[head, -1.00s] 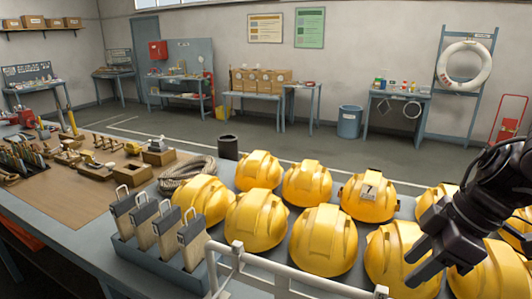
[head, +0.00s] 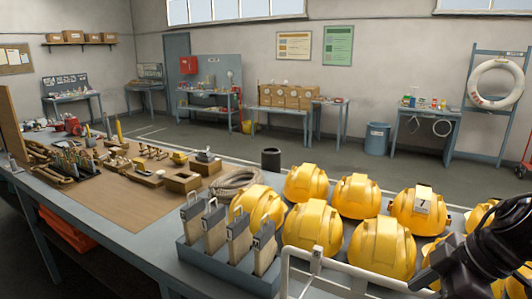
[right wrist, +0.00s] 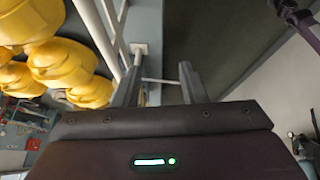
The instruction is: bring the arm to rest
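My right arm comes in at the lower right of the head view, and its dark gripper (head: 428,280) is partly cut off by the bottom edge, close to the yellow helmets (head: 382,248). In the right wrist view, the two fingers of my right gripper (right wrist: 160,70) stand apart with nothing between them. Yellow helmets (right wrist: 62,62) show to the left of the fingers there. One helmet (head: 418,210) carries a tag with a 7. My left gripper is not in view.
A white rail (head: 318,268) runs along the near table edge. A grey rack (head: 192,257) holds several upright grey-topped blocks. Open floor lies beyond the table.

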